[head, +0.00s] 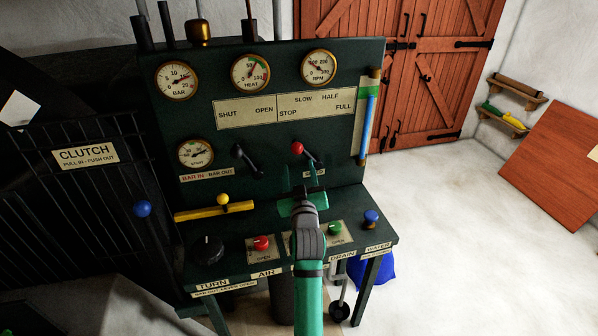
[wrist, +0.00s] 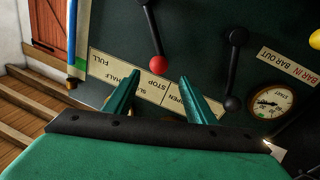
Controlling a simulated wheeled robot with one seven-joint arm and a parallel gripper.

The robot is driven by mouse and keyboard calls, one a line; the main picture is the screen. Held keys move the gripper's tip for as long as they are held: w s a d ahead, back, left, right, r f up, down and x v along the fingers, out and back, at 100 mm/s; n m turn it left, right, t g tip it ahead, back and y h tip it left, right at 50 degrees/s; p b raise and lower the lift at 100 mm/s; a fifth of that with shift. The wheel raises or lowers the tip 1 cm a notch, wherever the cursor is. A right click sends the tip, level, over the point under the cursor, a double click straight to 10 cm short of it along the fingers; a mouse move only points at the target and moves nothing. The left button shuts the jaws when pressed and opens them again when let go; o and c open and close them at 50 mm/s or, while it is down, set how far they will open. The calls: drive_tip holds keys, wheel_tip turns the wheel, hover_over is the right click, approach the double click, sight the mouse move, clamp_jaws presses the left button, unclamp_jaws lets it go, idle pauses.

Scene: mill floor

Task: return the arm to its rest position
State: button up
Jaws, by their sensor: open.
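My arm (head: 309,285) reaches forward over the control desk, towards the upright dark green panel (head: 230,130). My gripper (head: 303,190) is in front of the panel, below the red-knobbed lever (head: 297,148). In the wrist view my gripper (wrist: 158,85) has its two green fingers spread apart with nothing between them. The red knob (wrist: 156,63) shows beyond the gap between the fingertips; the exact distance cannot be told. A black lever (wrist: 234,70) is to the right of the fingers there. The gripper hides part of the desk in the head view.
The desk carries a black dial (head: 208,250), a red button (head: 262,243), a green button (head: 335,228) and a blue knob (head: 371,217). A yellow bar (head: 214,211) and a blue-knobbed clutch lever (head: 142,209) stand left. Open floor (head: 450,220) lies right.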

drive_tip(key=s+d+f+m+g+h, duration=0.1)
drive_tip(key=s+f+m, duration=0.1)
drive_tip(key=s+f, duration=1.1)
drive_tip(key=s+d+f+m+g+h, duration=0.1)
drive_tip(key=s+f, duration=1)
drive_tip(key=s, duration=0.4)
drive_tip(key=s+d+r, duration=0.1)
drive_tip(key=s, duration=1.5)
drive_tip(key=s+d+r+m+g, duration=0.1)
drive_tip(key=s+r, duration=0.1)
drive_tip(key=s, duration=1.4)
drive_tip(key=shift+r+h, duration=0.15)
drive_tip(key=shift+h, duration=0.15)
